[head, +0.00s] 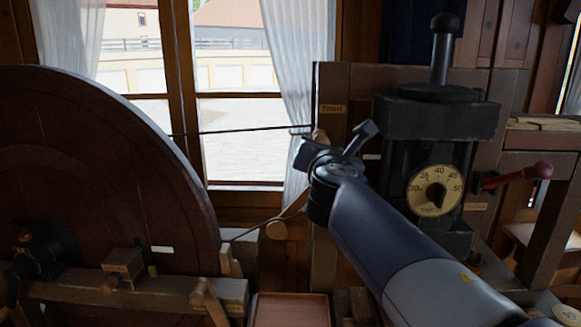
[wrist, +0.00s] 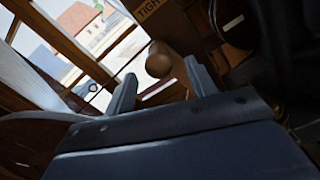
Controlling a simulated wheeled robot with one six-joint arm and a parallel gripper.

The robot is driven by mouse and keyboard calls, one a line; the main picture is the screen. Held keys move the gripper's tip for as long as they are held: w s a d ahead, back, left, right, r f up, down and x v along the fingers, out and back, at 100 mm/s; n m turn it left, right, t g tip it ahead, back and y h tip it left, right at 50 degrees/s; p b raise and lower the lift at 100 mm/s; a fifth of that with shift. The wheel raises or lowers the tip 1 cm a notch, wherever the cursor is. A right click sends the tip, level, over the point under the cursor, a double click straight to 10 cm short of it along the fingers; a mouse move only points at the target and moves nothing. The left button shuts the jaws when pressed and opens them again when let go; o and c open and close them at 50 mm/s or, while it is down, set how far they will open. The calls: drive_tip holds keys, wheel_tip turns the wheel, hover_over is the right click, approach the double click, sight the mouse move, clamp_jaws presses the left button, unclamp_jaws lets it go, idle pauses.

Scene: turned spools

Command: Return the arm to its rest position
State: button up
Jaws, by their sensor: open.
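My arm reaches up and left from the lower right of the head view. My gripper (head: 336,140) is at its upper end, in front of the wooden machine frame beside the window. In the wrist view my gripper (wrist: 162,88) has its two fingers spread apart, with nothing clamped. A round-ended wooden peg (wrist: 159,60) shows in the gap between the fingers. It looks free of both, but its distance from them cannot be told. In the head view the peg (head: 319,136) shows just behind the gripper, partly hidden.
A large dark wheel (head: 95,170) fills the left. A thin cord (head: 245,131) runs between wheel and frame. Right of my arm stands a black press with a dial (head: 436,191) and a red-handled lever (head: 515,176). A reddish box (head: 290,310) sits below. The window is behind.

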drive_tip(key=shift+n, duration=0.3)
drive_tip(key=w, duration=0.4)
drive_tip(key=w+p, duration=0.1)
drive_tip(key=w, duration=0.1)
drive_tip(key=shift+w+a, duration=0.3)
drive_tip(key=shift+a, duration=0.3)
drive_tip(key=shift+a+f+n, duration=0.1)
drive_tip(key=shift+a+n, duration=0.05)
drive_tip(key=shift+n, duration=0.15)
drive_tip(key=shift+s, duration=0.1)
